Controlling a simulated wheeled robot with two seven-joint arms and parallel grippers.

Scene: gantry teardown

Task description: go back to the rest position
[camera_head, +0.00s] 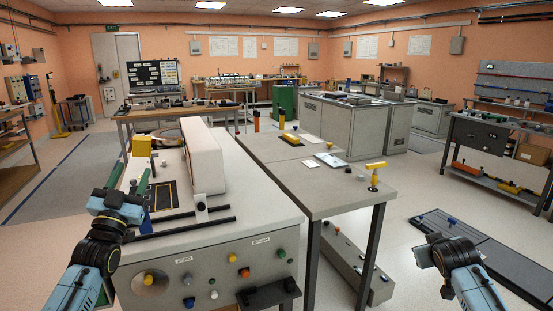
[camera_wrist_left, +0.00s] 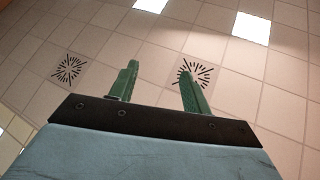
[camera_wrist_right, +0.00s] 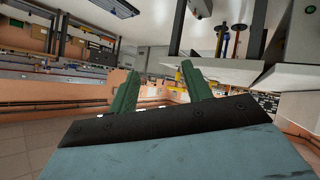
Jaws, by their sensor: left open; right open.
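My left gripper (camera_head: 129,176) is raised over the left front of the grey machine cabinet in the head view, with its green fingers pointing up and away. In the left wrist view its two fingers (camera_wrist_left: 158,72) stand apart with nothing between them, against the ceiling. My right arm is low at the right in the head view, and its fingers are hard to make out there. In the right wrist view the right gripper's fingers (camera_wrist_right: 158,78) are apart and empty.
The grey cabinet (camera_head: 255,215) carries a white beam (camera_head: 203,160) and two dark rails near my left gripper. A grey table (camera_head: 320,190) with a yellow-topped post (camera_head: 375,176) stands beside it. A dark platform (camera_head: 500,255) lies on the floor near my right arm.

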